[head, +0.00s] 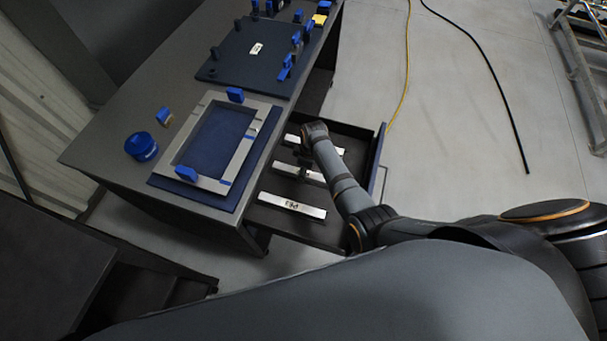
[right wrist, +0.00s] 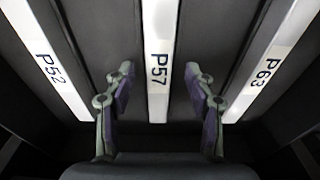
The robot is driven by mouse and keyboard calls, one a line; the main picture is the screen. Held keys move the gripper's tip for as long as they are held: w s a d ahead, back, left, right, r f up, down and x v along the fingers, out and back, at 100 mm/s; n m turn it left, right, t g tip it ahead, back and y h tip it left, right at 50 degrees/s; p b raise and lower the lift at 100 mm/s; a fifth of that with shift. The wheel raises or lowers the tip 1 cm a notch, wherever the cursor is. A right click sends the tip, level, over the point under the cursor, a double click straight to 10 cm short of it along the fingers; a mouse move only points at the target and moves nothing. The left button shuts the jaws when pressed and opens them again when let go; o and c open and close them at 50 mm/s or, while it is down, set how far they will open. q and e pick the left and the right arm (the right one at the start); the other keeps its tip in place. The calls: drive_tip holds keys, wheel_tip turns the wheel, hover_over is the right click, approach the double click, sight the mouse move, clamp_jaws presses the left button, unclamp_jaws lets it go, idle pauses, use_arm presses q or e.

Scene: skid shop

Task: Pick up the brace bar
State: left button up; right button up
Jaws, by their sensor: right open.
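Three white bars lie side by side in an open drawer. In the right wrist view they are marked P52 (right wrist: 28,35), P57 (right wrist: 159,30) and P63 (right wrist: 283,50). In the head view the near bar (head: 277,201) shows whole, and the middle bar (head: 285,168) and far bar (head: 291,138) are partly hidden by my right arm. My right gripper (right wrist: 160,72) is open and empty, with one finger on each side of the P57 bar in the picture, apart from it. I cannot tell its height above the bar. My left gripper is not in view.
The drawer (head: 376,150) has raised walls around the bars. The bench (head: 105,140) above it carries a metal frame (head: 187,133) on a blue plate, a dark board (head: 237,65), a blue round container (head: 140,146) and several blue blocks. Cables lie on the open floor at right.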

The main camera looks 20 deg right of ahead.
drive_tip(key=shift+w+f, duration=0.15)
drive_tip(key=shift+f, duration=0.65)
clamp_jaws()
drive_tip(key=shift+r, duration=0.2)
drive_tip(key=shift+r, duration=0.25)
drive_tip(key=r, duration=0.6)
drive_tip(key=shift+w+d+r, duration=0.1)
drive_tip(key=shift+w, duration=0.15)
drive_tip(key=w+d+b, duration=0.9)
drive_tip(key=w+b, duration=0.1)
drive_tip(key=w, duration=0.4)
drive_tip(key=shift+w, duration=0.4)
